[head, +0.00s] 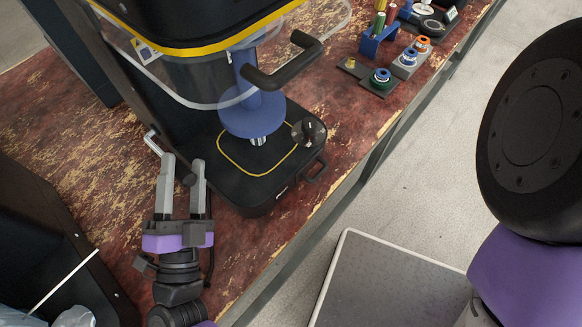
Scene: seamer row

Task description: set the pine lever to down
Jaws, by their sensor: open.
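A black seamer (245,205) stands on the worn red bench, with a blue spindle and disc (252,115) above its base. A small bent metal lever (152,143) sticks out from its left side. A dark knob (189,180) shows by my gripper's fingers. I cannot tell for certain which part is the pine lever, or its setting. My gripper (183,161) is open beside the machine's left side. Its left fingertip is close to the bent lever; I cannot tell if they touch. Nothing is clearly held between the fingers.
A thick black handle (285,68) juts from the clear guard (190,85). A black dial (308,131) sits at the base's right corner. Small spools (381,77) and a blue holder (377,42) stand farther back. A dark box (50,240) stands at left. Grey floor lies right.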

